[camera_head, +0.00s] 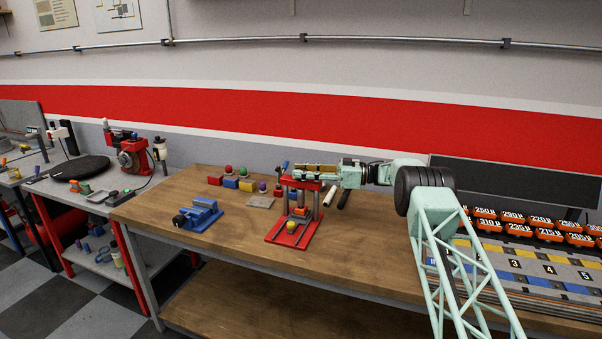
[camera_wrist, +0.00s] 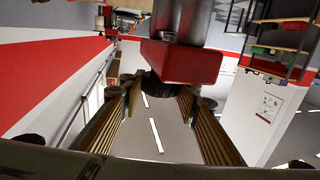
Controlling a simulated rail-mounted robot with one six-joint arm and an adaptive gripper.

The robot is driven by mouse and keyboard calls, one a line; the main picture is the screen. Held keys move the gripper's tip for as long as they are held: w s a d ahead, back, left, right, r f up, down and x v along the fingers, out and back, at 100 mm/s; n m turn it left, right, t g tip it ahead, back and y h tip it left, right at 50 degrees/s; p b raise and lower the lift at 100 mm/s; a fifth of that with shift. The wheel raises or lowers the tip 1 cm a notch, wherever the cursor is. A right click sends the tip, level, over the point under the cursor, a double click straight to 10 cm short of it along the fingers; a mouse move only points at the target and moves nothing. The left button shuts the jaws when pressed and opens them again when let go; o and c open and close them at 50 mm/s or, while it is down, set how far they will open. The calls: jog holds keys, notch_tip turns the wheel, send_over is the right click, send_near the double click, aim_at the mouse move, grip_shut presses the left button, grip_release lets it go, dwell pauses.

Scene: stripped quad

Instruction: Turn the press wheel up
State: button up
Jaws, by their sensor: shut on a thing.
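The red press (camera_head: 283,237) stands on the wooden bench, with a red base, two posts and a red top beam (camera_head: 303,184). A yellow piece (camera_head: 292,226) is on its base, with an orange and a blue part above it between the posts. My gripper (camera_head: 298,171) reaches in from the right at the top beam. In the wrist view, the dark press wheel (camera_wrist: 165,88) lies between the tips of my ribbed brown fingers (camera_wrist: 160,94), beside the red beam (camera_wrist: 180,62). The fingers are shut on the wheel. In the head view they largely hide it.
A blue vise (camera_head: 199,216) stands left of the press on the wooden bench (camera_head: 160,205). Coloured blocks (camera_head: 231,183) and a grey plate (camera_head: 260,202) lie behind. Orange numbered items (camera_head: 541,222) fill the right side. The bench front between vise and press is clear.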

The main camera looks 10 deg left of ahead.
jog(key=shift+n+g, duration=0.5)
jog(key=shift+g, duration=0.3)
jog(key=o, duration=0.9)
jog(key=shift+a, duration=0.15)
jog(key=shift+d, duration=0.2)
jog(key=shift+w+d, duration=0.2)
jog(key=shift+d, duration=2.75)
jog(key=shift+w+d, duration=0.15)
jog(key=shift+d, duration=2.75)
